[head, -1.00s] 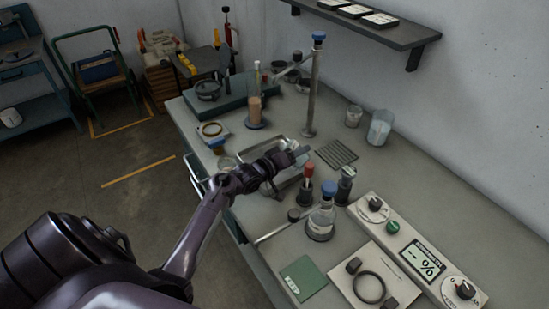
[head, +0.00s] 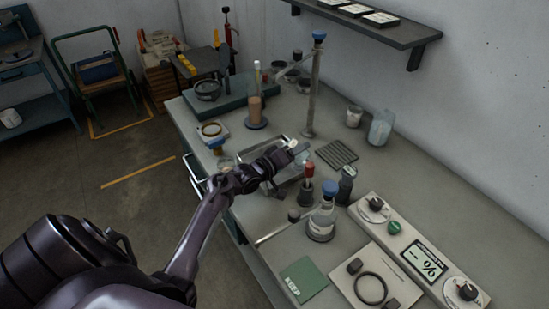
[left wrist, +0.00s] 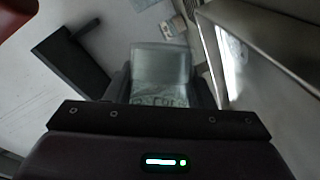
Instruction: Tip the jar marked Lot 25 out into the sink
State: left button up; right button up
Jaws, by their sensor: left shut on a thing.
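My left gripper (head: 290,153) is over the metal sink (head: 287,190) set into the bench. It is shut on a small clear glass jar (head: 303,150), which shows at the fingertips in the head view. In the left wrist view the jar (left wrist: 160,68) sits between the two dark fingers, with pale, mottled matter at its near end. Its mark cannot be read. The sink's metal wall (left wrist: 275,45) fills the right of that view. My forearm hides part of the sink. My right gripper is out of view.
A metal post with a blue top (head: 313,90) stands behind the sink. A slotted rack (head: 337,154) lies to its right. A red-topped bottle (head: 306,185), a dark bottle (head: 346,185) and a blue-stoppered flask (head: 322,222) stand close in front.

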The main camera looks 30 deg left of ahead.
pick_arm(q)
jog(key=shift+r+n, duration=0.15)
jog(key=shift+n, duration=0.15)
jog(key=shift+a+f+n+t+b, duration=0.1)
jog(key=shift+f+n+t+b, duration=0.35)
jog(key=shift+n+b, duration=0.6)
dwell(0.5)
jog(key=shift+s+a+r+n+t+h+b, duration=0.1)
jog(key=shift+a+r+n+t+h+b, duration=0.2)
jog(key=shift+a+r+n+b, duration=0.35)
dwell(0.9)
jog(key=shift+a+r+n+t+p, duration=0.15)
jog(key=shift+a+n+t+p, duration=0.1)
jog(key=shift+n+p, duration=0.25)
dwell(0.9)
